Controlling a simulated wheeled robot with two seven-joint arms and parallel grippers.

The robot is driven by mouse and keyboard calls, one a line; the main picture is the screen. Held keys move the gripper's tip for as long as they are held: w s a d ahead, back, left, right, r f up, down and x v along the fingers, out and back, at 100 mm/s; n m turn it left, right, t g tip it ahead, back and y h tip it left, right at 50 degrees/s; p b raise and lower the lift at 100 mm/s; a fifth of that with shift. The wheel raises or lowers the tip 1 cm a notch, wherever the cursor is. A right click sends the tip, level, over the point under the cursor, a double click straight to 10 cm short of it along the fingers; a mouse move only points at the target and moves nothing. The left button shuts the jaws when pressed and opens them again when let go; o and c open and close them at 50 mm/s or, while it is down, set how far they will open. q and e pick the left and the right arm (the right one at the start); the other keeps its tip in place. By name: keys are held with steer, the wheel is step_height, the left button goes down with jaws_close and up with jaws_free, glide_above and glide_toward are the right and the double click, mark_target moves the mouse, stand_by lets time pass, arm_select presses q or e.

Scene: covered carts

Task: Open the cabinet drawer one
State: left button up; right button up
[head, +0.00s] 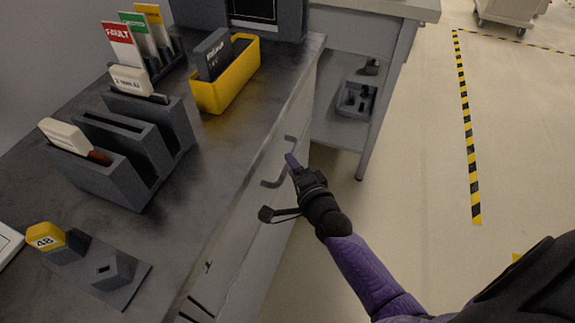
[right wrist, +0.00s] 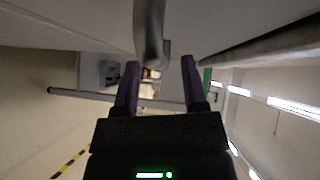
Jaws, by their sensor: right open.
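The cabinet (head: 235,240) is a grey unit with a dark top, and its light drawer front runs along its right side in the head view. A grey bar handle (head: 272,184) stands out from that front. In the right wrist view, the handle (right wrist: 149,35) comes down between the two purple fingers of my open right gripper (right wrist: 159,75). I cannot tell whether either finger touches it. The drawer looks closed. My left gripper is not in view.
On the top stand a yellow bin (head: 228,92), dark slotted holders (head: 115,165), coloured cards (head: 122,40) and a yellow block marked 48 (head: 46,236). A grey shelf unit (head: 340,125) stands beyond the cabinet.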

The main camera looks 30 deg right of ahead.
steer(key=shift+w+f, duration=0.15)
steer(key=shift+w, duration=0.9)
jaws_close()
stand_by(0.5)
